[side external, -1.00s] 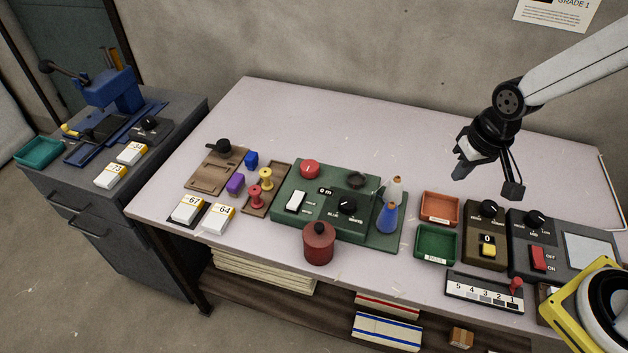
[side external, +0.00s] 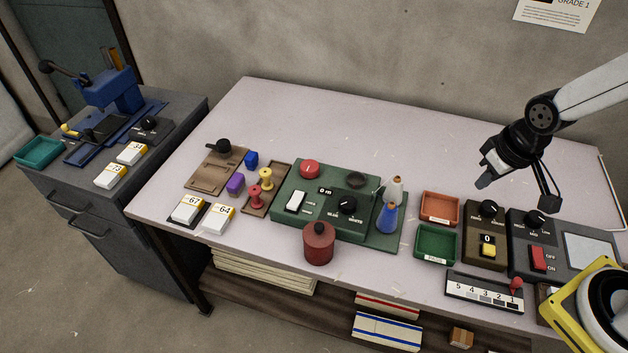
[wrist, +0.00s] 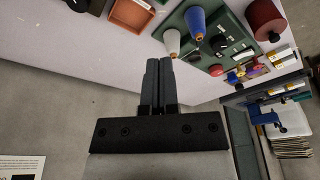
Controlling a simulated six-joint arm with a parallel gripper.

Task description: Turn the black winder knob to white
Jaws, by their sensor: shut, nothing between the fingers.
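The black winder knob (side external: 347,205) sits on the green winder base (side external: 290,228), above a label that seems to read BLUE and WHITE. Its pointer direction is too small to tell. A blue cone (side external: 388,217) and a white cone (side external: 396,188) stand at the winder's right end; in the wrist view the blue cone (wrist: 196,22) and white cone (wrist: 172,42) show past the fingers. My gripper (side external: 484,181) is above the table at right, well apart from the winder. In the wrist view its fingers (wrist: 158,64) are together and empty.
An orange tray (side external: 440,207) and a green tray (side external: 435,244) lie right of the winder. A brown box with a knob (side external: 486,235) and a grey box with a red switch (side external: 538,258) stand further right. A dark red lidded pot (side external: 318,243) is in front. The table behind is clear.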

